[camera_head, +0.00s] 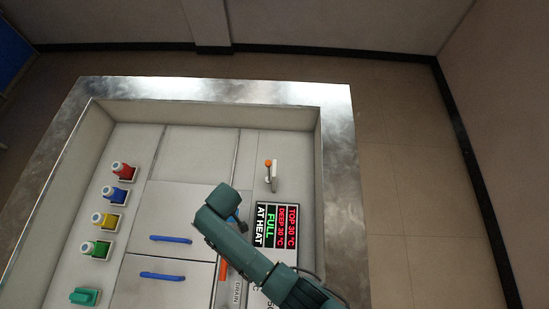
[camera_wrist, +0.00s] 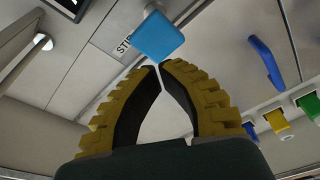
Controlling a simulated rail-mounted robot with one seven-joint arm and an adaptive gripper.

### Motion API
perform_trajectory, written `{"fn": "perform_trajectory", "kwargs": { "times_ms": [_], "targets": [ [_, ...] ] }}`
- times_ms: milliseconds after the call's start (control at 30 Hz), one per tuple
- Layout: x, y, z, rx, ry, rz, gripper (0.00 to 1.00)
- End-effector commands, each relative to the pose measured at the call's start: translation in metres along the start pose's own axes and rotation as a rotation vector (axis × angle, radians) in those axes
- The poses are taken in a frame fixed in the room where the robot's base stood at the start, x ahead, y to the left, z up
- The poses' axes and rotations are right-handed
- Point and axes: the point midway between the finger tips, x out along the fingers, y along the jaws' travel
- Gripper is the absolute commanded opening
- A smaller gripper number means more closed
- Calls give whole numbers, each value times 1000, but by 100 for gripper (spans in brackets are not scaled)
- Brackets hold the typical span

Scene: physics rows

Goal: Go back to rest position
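My gripper (camera_wrist: 158,66) shows in the wrist view as two yellow-and-black fingers that curve together, with their tips meeting or nearly so. Nothing shows between the fingers. A blue square knob (camera_wrist: 158,36) is just beyond the tips; I cannot tell whether they touch it. A partly covered label (camera_wrist: 122,46) beside it starts with "STI". In the head view my green arm reaches in from the lower right over the panel (camera_head: 190,205), and the fingers are hidden behind it.
A metal rim (camera_head: 343,150) surrounds the recessed panel. Red (camera_head: 122,170), blue (camera_head: 115,194), yellow (camera_head: 106,220) and green (camera_head: 96,248) knobs line the left. Blue handles (camera_head: 170,239), an orange-tipped lever (camera_head: 269,172) and a lit display (camera_head: 277,226) stand near my arm. Open floor (camera_head: 400,180) lies right.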

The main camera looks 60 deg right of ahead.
Motion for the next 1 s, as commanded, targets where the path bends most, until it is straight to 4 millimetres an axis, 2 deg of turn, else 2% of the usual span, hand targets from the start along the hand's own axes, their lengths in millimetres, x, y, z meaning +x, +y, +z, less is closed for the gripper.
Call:
{"fn": "perform_trajectory", "kwargs": {
  "times_ms": [33, 167, 767, 867, 967, 1000],
  "targets": [
    [-11, 0, -2, 0, -1, 0, 0],
    [-20, 0, -3, 0, -2, 0, 0],
    [-18, 0, -3, 0, -1, 0, 0],
    [-40, -16, -21, -35, 31, -5, 0],
    [-87, -27, -67, -61, 170, -1, 0],
    [-112, -31, -87, -70, 242, 1, 0]
  ]
}}
